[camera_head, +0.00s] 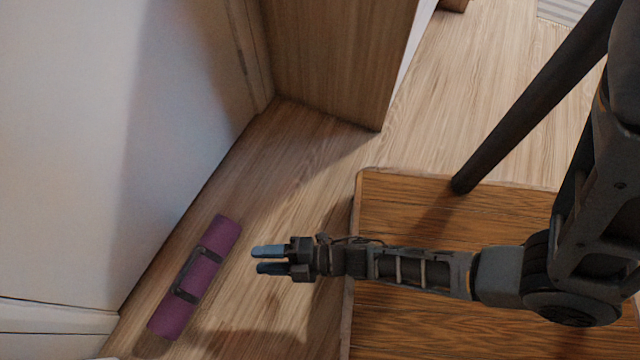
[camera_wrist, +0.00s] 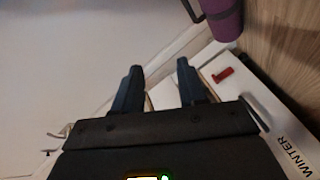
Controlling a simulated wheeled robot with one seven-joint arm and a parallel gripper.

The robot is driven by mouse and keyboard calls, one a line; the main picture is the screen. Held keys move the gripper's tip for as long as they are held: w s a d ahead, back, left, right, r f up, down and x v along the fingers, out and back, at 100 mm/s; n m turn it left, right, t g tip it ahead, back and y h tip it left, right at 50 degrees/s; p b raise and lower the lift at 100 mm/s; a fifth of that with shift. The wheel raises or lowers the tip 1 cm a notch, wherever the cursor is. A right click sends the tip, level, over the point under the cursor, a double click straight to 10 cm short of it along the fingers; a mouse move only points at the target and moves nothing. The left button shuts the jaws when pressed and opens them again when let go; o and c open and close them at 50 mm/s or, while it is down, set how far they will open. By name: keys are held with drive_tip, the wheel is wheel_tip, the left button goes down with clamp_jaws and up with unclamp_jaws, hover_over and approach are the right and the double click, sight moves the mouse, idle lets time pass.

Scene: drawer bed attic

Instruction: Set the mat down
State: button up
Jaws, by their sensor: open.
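A rolled purple mat (camera_head: 224,236) with a dark carrying strap lies on the wooden floor beside the white wall in the head view. Part of the mat also shows at the top right of the wrist view (camera_wrist: 228,22). My gripper (camera_head: 260,260) is open and empty, to the right of the mat and apart from it. In the wrist view its two fingers (camera_wrist: 158,78) are spread with nothing between them.
A brown wooden surface (camera_head: 400,205) lies under my arm at the right. A wooden cabinet (camera_head: 330,55) stands at the back. The wrist view shows a white panel marked WINTER (camera_wrist: 283,135) and a small red object (camera_wrist: 223,75). Floor between mat and cabinet is clear.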

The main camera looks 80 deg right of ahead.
drive_tip(key=s+d+r+m, duration=0.1)
drive_tip(key=s+r+m, duration=0.3)
drive_tip(key=r, duration=0.6)
drive_tip(key=s+d+r+m+g+h, duration=0.1)
drive_tip(key=s+r+m, duration=0.3)
drive_tip(key=r, duration=0.7)
drive_tip(key=s+d+r+m, duration=0.1)
drive_tip(key=s+r+m, duration=0.4)
drive_tip(key=r, duration=0.6)
drive_tip(key=shift+s+g+h, duration=0.4)
drive_tip(key=shift+s, duration=0.1)
